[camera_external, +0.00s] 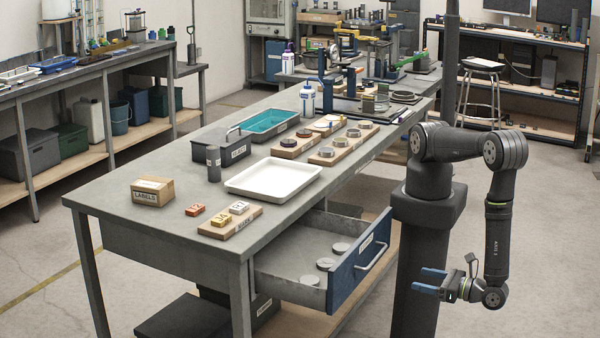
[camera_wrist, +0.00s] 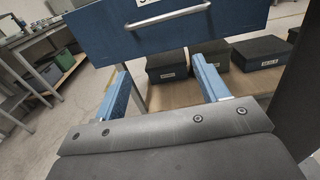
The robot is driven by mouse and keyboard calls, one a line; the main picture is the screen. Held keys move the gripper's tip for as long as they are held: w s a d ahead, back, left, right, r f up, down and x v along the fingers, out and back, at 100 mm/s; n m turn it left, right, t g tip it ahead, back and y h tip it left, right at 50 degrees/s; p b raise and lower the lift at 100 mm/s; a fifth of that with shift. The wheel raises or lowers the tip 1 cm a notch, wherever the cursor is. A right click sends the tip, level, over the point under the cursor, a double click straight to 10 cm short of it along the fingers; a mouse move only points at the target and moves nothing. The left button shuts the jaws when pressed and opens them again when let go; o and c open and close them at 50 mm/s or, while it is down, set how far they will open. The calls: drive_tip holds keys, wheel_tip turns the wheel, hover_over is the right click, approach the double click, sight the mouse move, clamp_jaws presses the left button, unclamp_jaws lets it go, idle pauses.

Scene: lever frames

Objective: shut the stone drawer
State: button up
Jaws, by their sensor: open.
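The stone drawer (camera_external: 362,254) is a blue-fronted drawer pulled out from the right side of the grey workbench. It has a silver bar handle (camera_external: 371,256) and a white label. Several round grey stones (camera_external: 324,264) lie inside it. In the wrist view the blue drawer front (camera_wrist: 180,35) fills the top, with its handle (camera_wrist: 165,18) at the upper edge. My gripper (camera_external: 430,280) is open and empty, with blue fingers. It is in front of the drawer front and to its right, lower than the handle, and looks apart from it. The fingers (camera_wrist: 166,85) point toward the space below the drawer front.
The grey bench top (camera_external: 180,215) carries a white tray (camera_external: 273,178), a cardboard box (camera_external: 152,191), a teal tray (camera_external: 269,122) and wooden boards. Dark lidded boxes (camera_wrist: 256,52) stand on the shelf below the drawer.

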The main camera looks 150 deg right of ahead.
sight(350, 280)
drive_tip(key=w+d, duration=0.1)
drive_tip(key=w, duration=0.2)
drive_tip(key=w+d, duration=0.1)
drive_tip(key=w, duration=0.5)
drive_tip(key=shift+d, duration=0.4)
clamp_jaws()
drive_tip(key=d, duration=1.3)
drive_tip(key=shift+d, duration=0.3)
drive_tip(key=d, duration=2.2)
drive_tip(key=shift+d, duration=1.1)
drive_tip(key=shift+w, duration=0.15)
drive_tip(key=a, duration=1.4)
drive_tip(key=shift+a, duration=0.3)
